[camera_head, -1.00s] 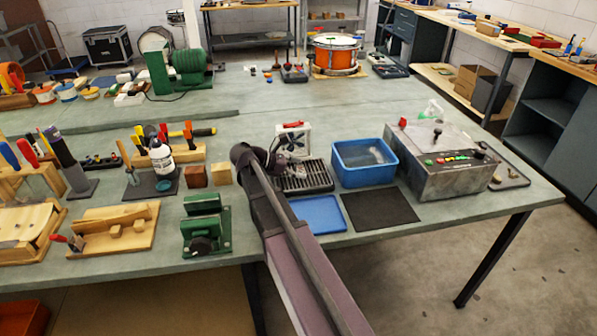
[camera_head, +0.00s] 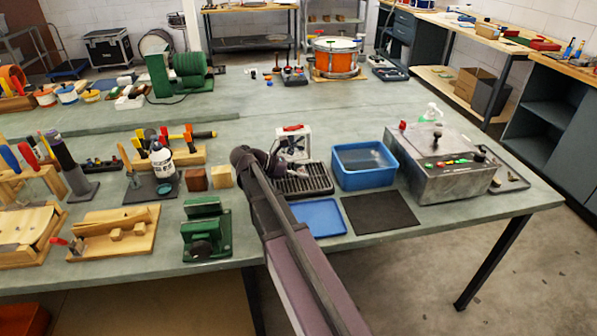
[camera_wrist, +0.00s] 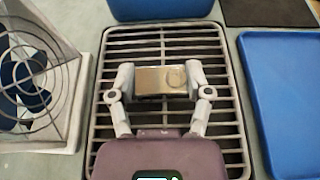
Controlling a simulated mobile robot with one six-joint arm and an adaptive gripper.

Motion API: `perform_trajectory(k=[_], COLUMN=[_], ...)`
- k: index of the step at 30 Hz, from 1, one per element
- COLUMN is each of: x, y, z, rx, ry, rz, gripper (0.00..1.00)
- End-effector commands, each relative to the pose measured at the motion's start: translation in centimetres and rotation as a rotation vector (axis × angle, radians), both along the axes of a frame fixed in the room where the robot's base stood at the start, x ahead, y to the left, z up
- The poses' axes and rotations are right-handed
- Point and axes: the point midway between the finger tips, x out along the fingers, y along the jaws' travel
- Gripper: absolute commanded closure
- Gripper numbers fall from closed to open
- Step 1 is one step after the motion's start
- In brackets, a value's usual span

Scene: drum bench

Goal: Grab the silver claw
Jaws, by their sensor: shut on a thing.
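My gripper (camera_wrist: 162,83) is shut on a small silver metal piece (camera_wrist: 154,82), which I take to be the silver claw. The piece is blocky, with a round mark at its right end. The fingers press on its left and right ends in the wrist view. It is over the dark slatted rack (camera_wrist: 220,128); I cannot tell whether it touches the slats. In the head view, my gripper (camera_head: 277,166) is above the left part of the rack (camera_head: 310,180), and the held piece is too small to make out.
A small fan (camera_head: 293,141) stands close behind the gripper. A blue bin (camera_head: 363,182) stands right of the rack, with a grey control box (camera_head: 450,181) beyond. A flat blue tray (camera_head: 320,217) and black mat (camera_head: 380,212) lie in front. A green vise (camera_head: 206,230) stands left.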

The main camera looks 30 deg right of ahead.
Motion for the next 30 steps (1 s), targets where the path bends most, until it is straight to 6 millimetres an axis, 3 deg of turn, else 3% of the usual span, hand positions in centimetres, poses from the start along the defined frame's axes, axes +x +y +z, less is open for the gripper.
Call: perform_trajectory(k=[14,15,21,30], x=[0.0,-1.6,-6.3,-12.3], y=[0.0,0.4,1.4,2.9], z=[3.9,3.5,3.9,4.4], rx=[-0.001,-0.001,-0.001,-0.001], ry=[0.0,0.0,0.0,0.0], rz=[0.0,0.001,0.001,0.002], gripper=[0.87,0.87,0.87,0.87])
